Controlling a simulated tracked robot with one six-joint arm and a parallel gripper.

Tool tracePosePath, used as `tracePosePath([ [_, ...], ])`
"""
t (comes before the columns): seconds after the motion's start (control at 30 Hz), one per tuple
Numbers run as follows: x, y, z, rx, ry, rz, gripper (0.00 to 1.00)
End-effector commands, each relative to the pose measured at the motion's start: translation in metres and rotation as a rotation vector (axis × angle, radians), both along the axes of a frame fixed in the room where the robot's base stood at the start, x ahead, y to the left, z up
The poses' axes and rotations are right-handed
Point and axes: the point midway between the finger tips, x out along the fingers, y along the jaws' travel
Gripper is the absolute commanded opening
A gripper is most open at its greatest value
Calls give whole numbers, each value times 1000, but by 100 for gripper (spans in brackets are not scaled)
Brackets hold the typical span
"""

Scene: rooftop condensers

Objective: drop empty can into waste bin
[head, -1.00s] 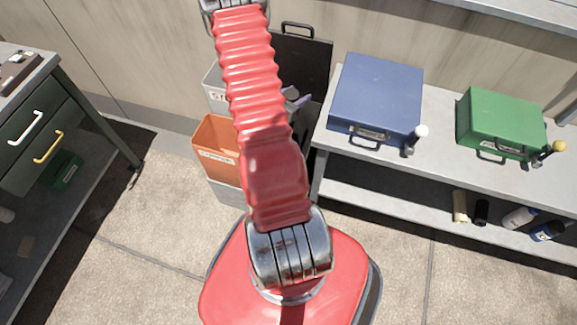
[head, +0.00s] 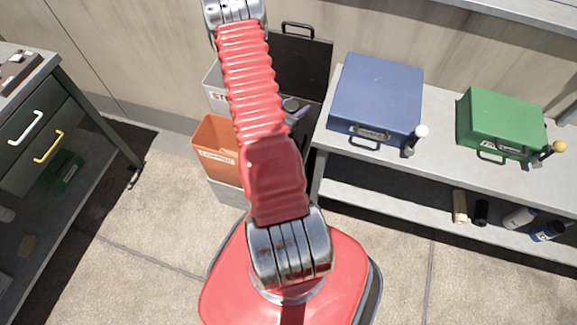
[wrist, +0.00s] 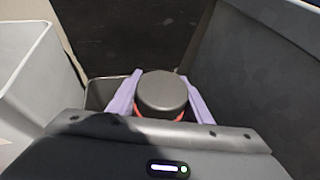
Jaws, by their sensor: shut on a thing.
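My gripper (wrist: 160,100) has two purple fingers, shut on a dark-topped round can (wrist: 161,92) with a red band below its top. The can is upright in the wrist view, above or in front of an open bin with a thin pale rim (wrist: 92,80). I cannot tell whether the can is inside the rim. No label on the bin under the can is readable.
An orange labelled bin (head: 213,142) and a grey labelled bin (head: 213,84) stand left of my arm. The bench (head: 440,135) at right carries blue (head: 378,95) and green (head: 500,120) boxes. A dark cabinet (head: 45,125) stands left.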

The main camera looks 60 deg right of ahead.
Motion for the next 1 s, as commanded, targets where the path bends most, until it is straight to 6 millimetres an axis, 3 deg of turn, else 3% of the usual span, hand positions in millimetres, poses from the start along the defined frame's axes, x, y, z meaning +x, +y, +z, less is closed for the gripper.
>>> tracePosePath([
  [0.33, 0, 0, 0, 0, 0, 0, 67],
  [0.67, 1, 3, 1, 0, 1, 0, 67],
  [1.0, 7, 39, 16, 0, 1, 4, 67],
])
